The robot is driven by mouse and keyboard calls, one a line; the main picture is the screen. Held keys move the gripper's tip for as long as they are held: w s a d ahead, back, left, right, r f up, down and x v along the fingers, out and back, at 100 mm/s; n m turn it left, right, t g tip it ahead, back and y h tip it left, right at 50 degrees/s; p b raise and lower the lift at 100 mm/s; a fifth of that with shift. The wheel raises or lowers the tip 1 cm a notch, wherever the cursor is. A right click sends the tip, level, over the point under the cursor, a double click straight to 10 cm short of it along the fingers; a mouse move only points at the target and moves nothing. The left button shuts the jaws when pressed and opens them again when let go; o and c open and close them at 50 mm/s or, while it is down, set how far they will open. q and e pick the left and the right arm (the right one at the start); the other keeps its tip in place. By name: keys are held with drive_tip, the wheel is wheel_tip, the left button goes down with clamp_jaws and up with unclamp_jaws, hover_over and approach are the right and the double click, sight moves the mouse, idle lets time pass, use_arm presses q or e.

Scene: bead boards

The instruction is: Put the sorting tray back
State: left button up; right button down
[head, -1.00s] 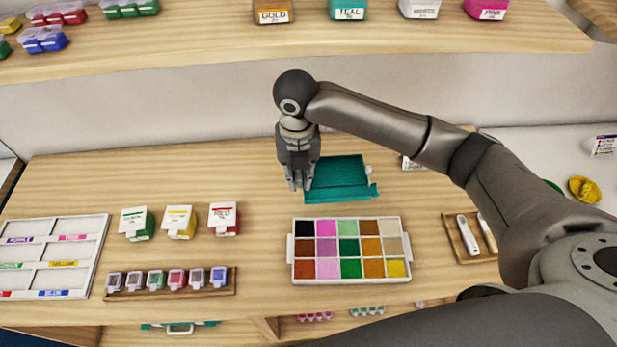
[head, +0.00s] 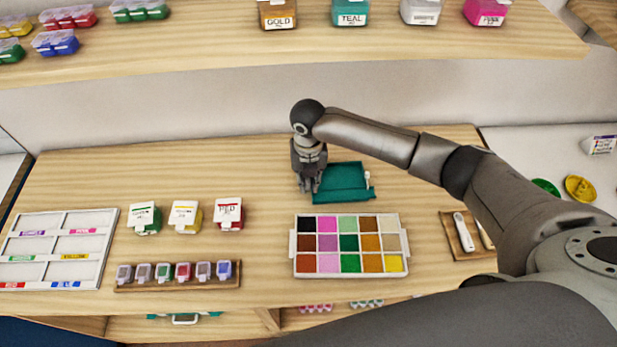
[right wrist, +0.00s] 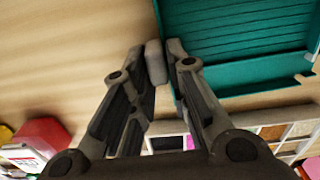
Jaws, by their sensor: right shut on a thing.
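The teal sorting tray (head: 343,182) is at the back middle of the worktop, behind the bead board. Its ribbed floor and low wall (right wrist: 245,92) fill the upper right of the right wrist view. My right gripper (head: 309,186) is at the tray's left end, pointing down. In the right wrist view its fingers (right wrist: 163,62) are close together at the tray's left edge and shut on it. Whether the tray touches the worktop is hard to tell. My left gripper is not in view.
The white-framed bead board (head: 350,272) with coloured cells lies in front of the tray. Three lidded jars (head: 185,217), a rack of small pots (head: 178,285) and a white labelled tray (head: 58,248) are left. A tool holder (head: 467,237) is right. Worktop left of my gripper is clear.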

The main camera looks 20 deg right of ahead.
drive_tip(key=c, duration=1.4)
unclamp_jaws()
drive_tip(key=shift+f, duration=0.1)
drive_tip(key=shift+w+r, duration=0.1)
drive_tip(key=shift+r, duration=0.35)
wheel_tip(320, 180, up, 7)
drive_tip(key=shift+f+b, duration=0.1)
drive_tip(key=shift+b, duration=0.85)
